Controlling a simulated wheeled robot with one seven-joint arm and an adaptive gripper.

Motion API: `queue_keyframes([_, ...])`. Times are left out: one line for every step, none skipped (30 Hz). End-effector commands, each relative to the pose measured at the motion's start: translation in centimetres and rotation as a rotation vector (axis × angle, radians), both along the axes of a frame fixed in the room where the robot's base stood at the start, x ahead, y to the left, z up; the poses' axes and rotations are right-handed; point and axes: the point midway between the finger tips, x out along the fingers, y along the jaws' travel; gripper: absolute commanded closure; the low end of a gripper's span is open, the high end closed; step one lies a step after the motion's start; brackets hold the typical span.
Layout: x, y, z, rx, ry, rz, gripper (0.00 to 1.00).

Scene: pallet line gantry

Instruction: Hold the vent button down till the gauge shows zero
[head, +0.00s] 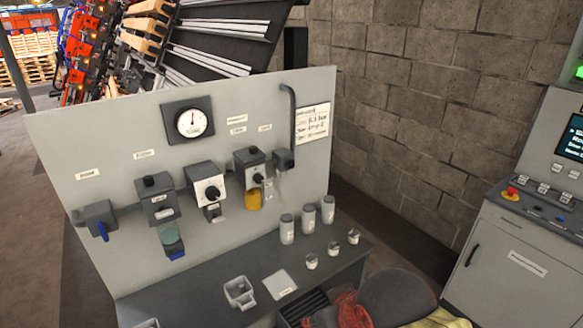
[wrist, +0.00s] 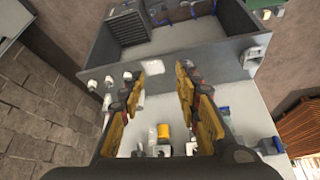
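A round white gauge (head: 190,122) with a red needle pointing roughly up is set in a dark square mount on the grey panel (head: 110,130). Its numbers are too small to read. Below it, two boxes carry black round caps on top: the left box (head: 157,204) and the right box (head: 251,168). I cannot tell from the blurred labels which is the vent button.
A blue-handled valve (head: 101,220), a knob box (head: 207,184) and a yellow-filled cup (head: 253,199) project from the panel. Several canisters and jars stand on the bench (head: 190,297), with an open grey bin (head: 240,291).

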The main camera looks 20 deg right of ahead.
Motion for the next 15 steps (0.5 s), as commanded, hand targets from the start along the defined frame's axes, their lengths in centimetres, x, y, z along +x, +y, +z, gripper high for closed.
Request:
queue_keyframes([0.0, 0.0, 0.0, 0.0, 0.0, 0.0, 0.72])
queue_keyframes([0.0, 0.0, 0.0, 0.0, 0.0, 0.0, 0.73])
queue_keyframes([0.0, 0.0, 0.0, 0.0, 0.0, 0.0, 0.76])
queue_keyframes([0.0, 0.0, 0.0, 0.0, 0.0, 0.0, 0.77])
queue_keyframes([0.0, 0.0, 0.0, 0.0, 0.0, 0.0, 0.79])
queue_keyframes([0.0, 0.0, 0.0, 0.0, 0.0, 0.0, 0.81])
queue_keyframes([0.0, 0.0, 0.0, 0.0, 0.0, 0.0, 0.83])
queue_keyframes([0.0, 0.0, 0.0, 0.0, 0.0, 0.0, 0.85])
queue_keyframes([0.0, 0.0, 0.0, 0.0, 0.0, 0.0, 0.87])
queue_keyframes([0.0, 0.0, 0.0, 0.0, 0.0, 0.0, 0.89])
queue_keyframes([0.0, 0.0, 0.0, 0.0, 0.0, 0.0, 0.9])
queue_keyframes([0.0, 0.0, 0.0, 0.0, 0.0, 0.0, 0.93])
queue_keyframes([0.0, 0.0, 0.0, 0.0, 0.0, 0.0, 0.94])
queue_keyframes([0.0, 0.0, 0.0, 0.0, 0.0, 0.0, 0.96])
queue_keyframes([0.0, 0.0, 0.0, 0.0, 0.0, 0.0, 0.98])
